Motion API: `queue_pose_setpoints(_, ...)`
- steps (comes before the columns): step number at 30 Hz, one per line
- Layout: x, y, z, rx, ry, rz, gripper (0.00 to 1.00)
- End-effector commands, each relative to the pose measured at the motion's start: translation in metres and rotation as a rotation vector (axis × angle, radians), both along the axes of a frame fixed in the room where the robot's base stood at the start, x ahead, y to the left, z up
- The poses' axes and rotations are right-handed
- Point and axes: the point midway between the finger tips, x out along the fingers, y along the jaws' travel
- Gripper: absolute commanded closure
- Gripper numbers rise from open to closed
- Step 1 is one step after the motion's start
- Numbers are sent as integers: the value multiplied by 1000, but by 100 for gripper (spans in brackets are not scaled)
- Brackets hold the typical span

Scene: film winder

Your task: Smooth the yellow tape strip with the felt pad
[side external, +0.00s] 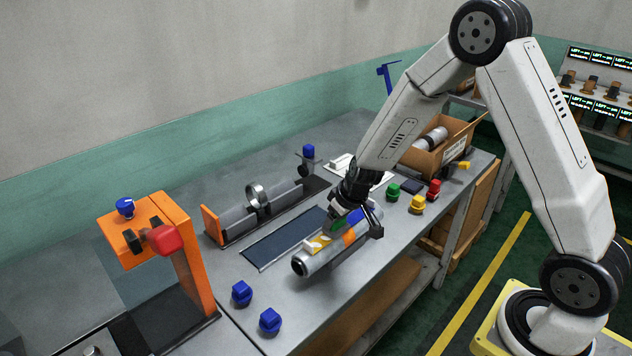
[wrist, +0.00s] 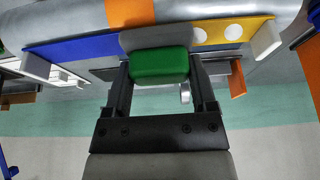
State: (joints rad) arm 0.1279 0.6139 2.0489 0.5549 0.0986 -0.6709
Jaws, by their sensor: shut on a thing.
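My gripper (wrist: 162,72) is shut on the green handle (wrist: 160,66) of the felt pad, whose grey felt (wrist: 155,40) faces the silver cylinder (side external: 302,266). The green handle also shows in the side view (side external: 337,224), partly hidden by my gripper. The yellow tape strip (wrist: 222,33), with white round spots, lies along the cylinder right of the pad in the wrist view. A blue strip (wrist: 75,48) lies left of the pad. The pad covers the place between the two strips. I cannot tell whether the felt touches the surface.
An orange stand (side external: 185,255) with a red knob (side external: 167,239) is at the left. Blue knobs (side external: 270,320) lie near the front edge. A dark mat (side external: 285,240) and a rack with a ring (side external: 257,197) lie behind the cylinder. A cardboard box (side external: 440,150) stands at the back right.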

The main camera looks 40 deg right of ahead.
Motion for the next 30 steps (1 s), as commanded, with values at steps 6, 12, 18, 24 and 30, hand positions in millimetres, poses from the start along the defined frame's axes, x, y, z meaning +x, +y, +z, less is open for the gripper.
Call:
queue_pose_setpoints(6, 0, 2, 0, 0, 1, 0, 86)
queue_pose_setpoints(12, 0, 8, 0, 0, 2, 3, 86)
queue_pose_setpoints(18, -1, 12, 0, 0, 2, 1, 86)
queue_pose_setpoints(24, -1, 13, -1, 0, 2, 0, 86)
queue_pose_setpoints(30, -1, 13, -1, 1, 3, 0, 86)
